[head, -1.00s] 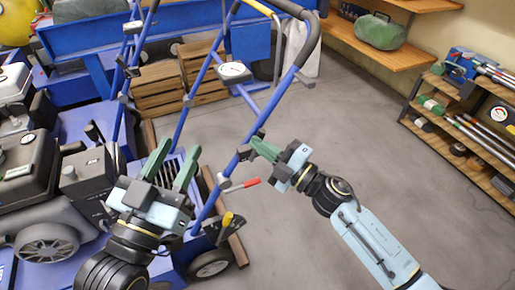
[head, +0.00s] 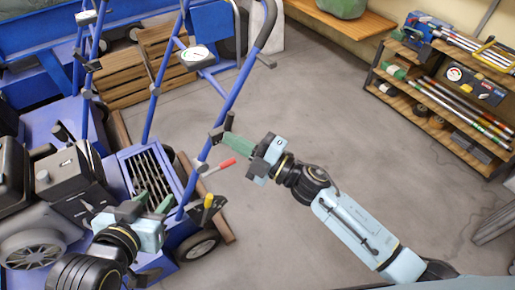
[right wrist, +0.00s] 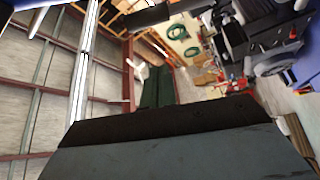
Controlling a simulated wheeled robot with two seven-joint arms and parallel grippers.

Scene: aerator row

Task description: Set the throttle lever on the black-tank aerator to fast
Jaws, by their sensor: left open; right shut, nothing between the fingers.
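The blue aerator's push handle (head: 228,98) rises from its deck on the left in the head view. A small black lever bracket (head: 216,135) sits on its right tube. A red-tipped lever (head: 219,166) and a yellow-topped lever (head: 208,203) are lower down. A dark engine and tank (head: 12,178) show at the far left, partly cut off. My right gripper (head: 228,138) is shut and empty, its green fingertips at or very close to the black bracket; contact is unclear. My left gripper (head: 154,202) is open, near the deck's grille. The right wrist view shows no clear lever.
Wooden crates (head: 128,78) stand behind the handle. A shelf rack (head: 440,105) with poles and tools is at the right wall. A wooden bench shelf (head: 330,18) is at the back. The grey floor (head: 320,110) between is clear.

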